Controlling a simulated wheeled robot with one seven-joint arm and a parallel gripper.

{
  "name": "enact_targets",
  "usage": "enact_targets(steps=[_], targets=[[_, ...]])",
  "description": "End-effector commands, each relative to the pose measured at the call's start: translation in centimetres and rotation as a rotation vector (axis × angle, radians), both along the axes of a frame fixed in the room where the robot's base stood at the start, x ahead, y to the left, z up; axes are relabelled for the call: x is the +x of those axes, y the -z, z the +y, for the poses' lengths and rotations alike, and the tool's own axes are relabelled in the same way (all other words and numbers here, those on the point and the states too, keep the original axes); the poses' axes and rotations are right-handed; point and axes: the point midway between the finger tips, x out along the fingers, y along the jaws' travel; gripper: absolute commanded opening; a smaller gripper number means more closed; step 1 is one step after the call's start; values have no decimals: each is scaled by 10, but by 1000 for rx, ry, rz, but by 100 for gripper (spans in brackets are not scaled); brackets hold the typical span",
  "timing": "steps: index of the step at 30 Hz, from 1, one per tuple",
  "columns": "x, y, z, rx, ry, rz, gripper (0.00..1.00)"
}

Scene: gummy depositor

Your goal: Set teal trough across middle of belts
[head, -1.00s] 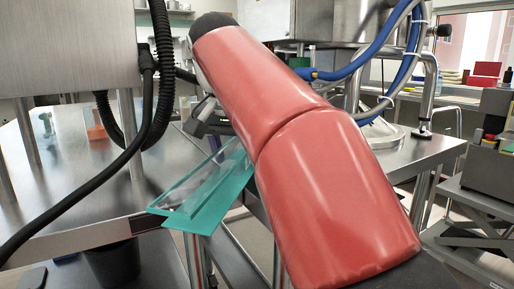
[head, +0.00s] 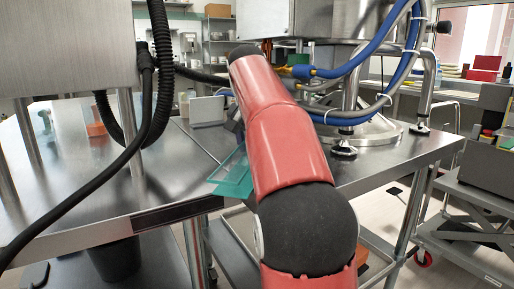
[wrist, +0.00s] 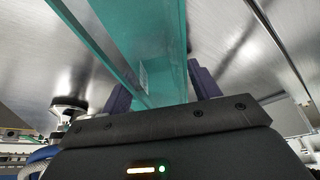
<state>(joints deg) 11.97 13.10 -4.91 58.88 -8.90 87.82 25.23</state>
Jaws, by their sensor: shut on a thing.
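The teal trough (head: 232,178) is a long, see-through channel. In the head view its near end shows left of my red arm, by the steel table's front edge, and the arm hides the rest. In the wrist view the trough (wrist: 150,55) runs up between the dark fingers of my gripper (wrist: 160,85), which is shut on it. The gripper is mostly hidden behind the arm in the head view. I cannot make out the belts in either view.
A steel table (head: 172,160) spans the middle. An orange part (head: 96,129) and a clear teal piece (head: 45,121) stand at its left. A round machine foot (head: 362,131) with blue hoses stands at its right. A black cable hangs at left.

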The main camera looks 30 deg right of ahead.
Motion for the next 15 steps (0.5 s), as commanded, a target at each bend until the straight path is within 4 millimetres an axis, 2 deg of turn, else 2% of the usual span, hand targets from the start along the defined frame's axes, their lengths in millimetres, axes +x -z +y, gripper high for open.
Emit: enact_targets(steps=[10, 11, 15], targets=[[0, 3, 0, 0, 0, -1, 28], [0, 3, 0, 0, 0, 0, 62], [0, 2, 0, 0, 0, 0, 81]])
